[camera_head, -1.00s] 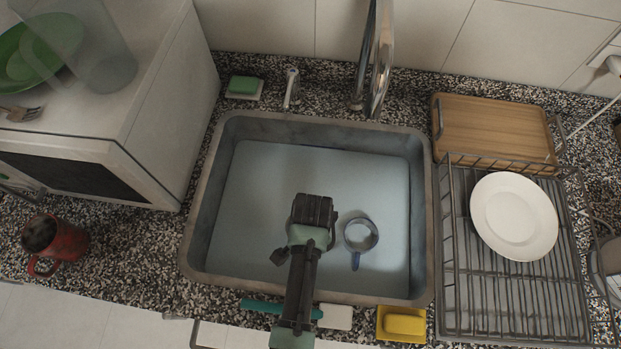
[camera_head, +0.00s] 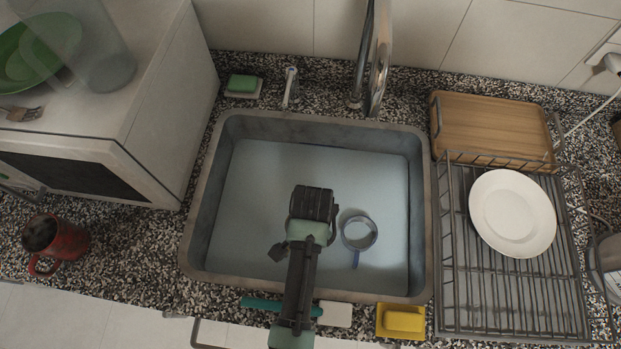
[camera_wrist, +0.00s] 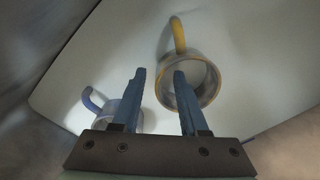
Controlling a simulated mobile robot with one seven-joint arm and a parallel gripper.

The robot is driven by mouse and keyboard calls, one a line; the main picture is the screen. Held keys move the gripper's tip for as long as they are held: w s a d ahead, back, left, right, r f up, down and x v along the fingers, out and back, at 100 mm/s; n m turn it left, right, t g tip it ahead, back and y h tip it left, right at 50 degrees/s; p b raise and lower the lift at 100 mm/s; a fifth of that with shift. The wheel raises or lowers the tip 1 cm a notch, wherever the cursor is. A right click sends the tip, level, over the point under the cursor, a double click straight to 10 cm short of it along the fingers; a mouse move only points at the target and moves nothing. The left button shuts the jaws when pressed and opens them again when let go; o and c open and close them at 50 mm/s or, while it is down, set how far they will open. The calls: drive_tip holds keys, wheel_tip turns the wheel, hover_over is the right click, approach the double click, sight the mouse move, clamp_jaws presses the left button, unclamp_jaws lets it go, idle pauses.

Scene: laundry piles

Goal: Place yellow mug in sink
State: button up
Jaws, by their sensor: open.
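The yellow mug (camera_wrist: 203,75) shows in the wrist view, in the sink, with its handle pointing up in the picture and its round opening facing the camera. In the head view I cannot see it; my arm likely covers it. My gripper (camera_wrist: 159,80) is open, its two fingers apart. The right finger overlaps the mug's left rim in the picture; I cannot tell whether it touches. In the head view my gripper (camera_head: 312,205) is over the sink (camera_head: 260,180), and its fingertips are hidden.
A mug with a blue handle (camera_head: 359,233) lies in the sink to the right of my gripper. A faucet (camera_head: 372,65) stands behind. A dish rack (camera_head: 470,300) with a plate (camera_head: 512,213) is at right. A red mug (camera_head: 62,240) stands left. The sink's left half is clear.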

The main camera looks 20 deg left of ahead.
wheel_tip(320, 180, up, 9)
drive_tip(key=shift+s+d+r, duration=0.1)
drive_tip(key=shift+r, duration=0.1)
idle(0.6)
